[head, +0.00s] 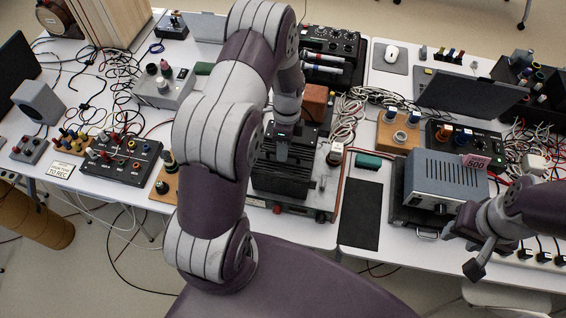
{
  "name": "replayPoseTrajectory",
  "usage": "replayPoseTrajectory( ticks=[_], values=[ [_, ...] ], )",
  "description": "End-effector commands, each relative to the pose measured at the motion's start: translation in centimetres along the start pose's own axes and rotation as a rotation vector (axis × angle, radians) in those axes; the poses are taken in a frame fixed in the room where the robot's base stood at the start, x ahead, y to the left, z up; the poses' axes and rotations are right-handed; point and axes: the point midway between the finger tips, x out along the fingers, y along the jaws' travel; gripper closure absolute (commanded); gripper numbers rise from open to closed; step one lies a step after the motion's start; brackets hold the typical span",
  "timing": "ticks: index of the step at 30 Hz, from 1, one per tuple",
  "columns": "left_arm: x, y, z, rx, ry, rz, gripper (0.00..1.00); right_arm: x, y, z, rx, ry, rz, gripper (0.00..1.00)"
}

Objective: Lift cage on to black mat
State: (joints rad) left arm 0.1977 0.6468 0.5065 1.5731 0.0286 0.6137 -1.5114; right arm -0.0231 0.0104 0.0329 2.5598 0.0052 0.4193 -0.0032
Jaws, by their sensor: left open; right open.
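A black slatted box (282,182), which looks like the cage, sits on a grey instrument base (312,207) in the middle of the table. My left gripper (283,156) points down at the top of this box; its fingers are dark against it, and I cannot tell whether they touch it. My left arm hides part of the area to the left of the box. A flat black mat (362,213) lies bare on the white table just right of the base. My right gripper (478,262) is open and empty at the front right, near the table edge, apart from the mat.
A blue-grey power unit (445,178) stands right of the mat. A small green box (368,161) lies behind the mat. Coiled cables (358,108) and an orange-brown block (314,98) are behind the slatted box. A black panel with knobs (122,160) is at left.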

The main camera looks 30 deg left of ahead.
Motion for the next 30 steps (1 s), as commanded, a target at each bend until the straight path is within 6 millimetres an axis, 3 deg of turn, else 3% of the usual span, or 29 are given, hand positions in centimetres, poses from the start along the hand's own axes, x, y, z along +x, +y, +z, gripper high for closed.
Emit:
replayPoseTrajectory(
  ticks=[4,9,10,13,14,30],
  values=[
    [1.4,0.0,0.0,0.0,0.0,-0.001,0.59,-0.6,0.0,-0.1,0.0,-0.001,0.0,0.57],
    [1.6,-0.1,0.0,-0.001,0.0,-0.003,0.59,-0.4,0.0,0.0,0.0,-0.001,0.0,0.57],
    [1.6,-0.1,0.0,-0.001,0.0,-0.003,0.62,-0.4,0.0,0.0,0.0,-0.001,0.0,0.57],
    [1.5,-0.1,0.0,-0.001,0.0,-0.003,0.95,-0.4,0.0,0.0,0.0,-0.001,0.0,0.57],
    [1.5,-0.1,0.0,-0.001,0.0,-0.003,1.0,-0.4,0.0,0.0,0.0,-0.001,0.0,0.57],
    [1.5,-0.1,0.0,-0.001,0.0,-0.003,1.0,-0.5,0.0,0.0,0.0,-0.001,0.0,0.57]
  ],
)
